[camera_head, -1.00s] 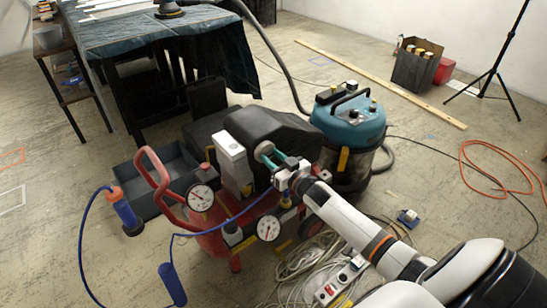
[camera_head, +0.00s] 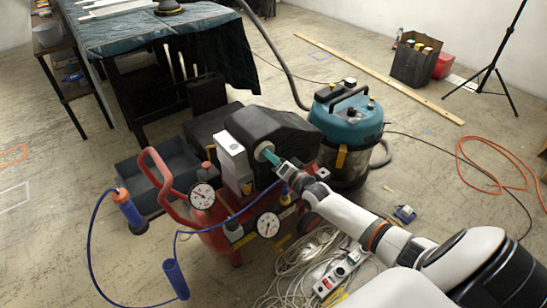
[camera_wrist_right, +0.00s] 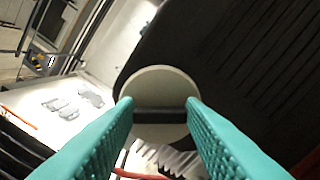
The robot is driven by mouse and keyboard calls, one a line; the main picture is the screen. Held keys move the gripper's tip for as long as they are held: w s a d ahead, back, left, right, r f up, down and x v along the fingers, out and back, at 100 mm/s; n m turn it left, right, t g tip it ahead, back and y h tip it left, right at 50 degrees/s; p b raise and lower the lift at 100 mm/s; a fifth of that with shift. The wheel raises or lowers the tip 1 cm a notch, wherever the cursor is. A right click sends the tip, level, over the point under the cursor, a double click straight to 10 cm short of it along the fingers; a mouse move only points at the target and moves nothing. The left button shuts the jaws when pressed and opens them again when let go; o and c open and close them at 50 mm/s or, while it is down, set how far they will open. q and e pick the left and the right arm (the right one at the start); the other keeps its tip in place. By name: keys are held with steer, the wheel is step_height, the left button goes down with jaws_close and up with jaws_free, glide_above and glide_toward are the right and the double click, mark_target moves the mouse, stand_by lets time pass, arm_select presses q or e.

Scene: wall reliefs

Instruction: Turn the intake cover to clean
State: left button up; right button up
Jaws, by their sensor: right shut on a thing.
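The intake cover (camera_head: 263,150) is a small round cream disc on the side of the black housing of the red compressor. In the right wrist view the cover (camera_wrist_right: 160,84) is a round disc with a dark bar across its middle. My right gripper (camera_head: 270,158) reaches it from the lower right. Its teal fingers (camera_wrist_right: 160,112) stand at both sides of the disc and are shut on the cover. The fingers hide part of the disc's edge. My left gripper is not in view.
The red compressor (camera_head: 216,240) carries two dial gauges and a blue hose. A teal vacuum (camera_head: 345,125) stands close behind my right gripper. Coiled cables (camera_head: 300,265) and a white power strip (camera_head: 340,275) lie below my arm. An orange hose (camera_head: 480,165) lies on the right.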

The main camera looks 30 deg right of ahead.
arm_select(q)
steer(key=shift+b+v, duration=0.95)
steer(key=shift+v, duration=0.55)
arm_select(e)
steer(key=shift+f+m, duration=0.15)
steer(key=shift+m, duration=3.55)
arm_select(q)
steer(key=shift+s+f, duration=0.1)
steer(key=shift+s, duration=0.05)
arm_select(e)
steer(key=o, duration=1)
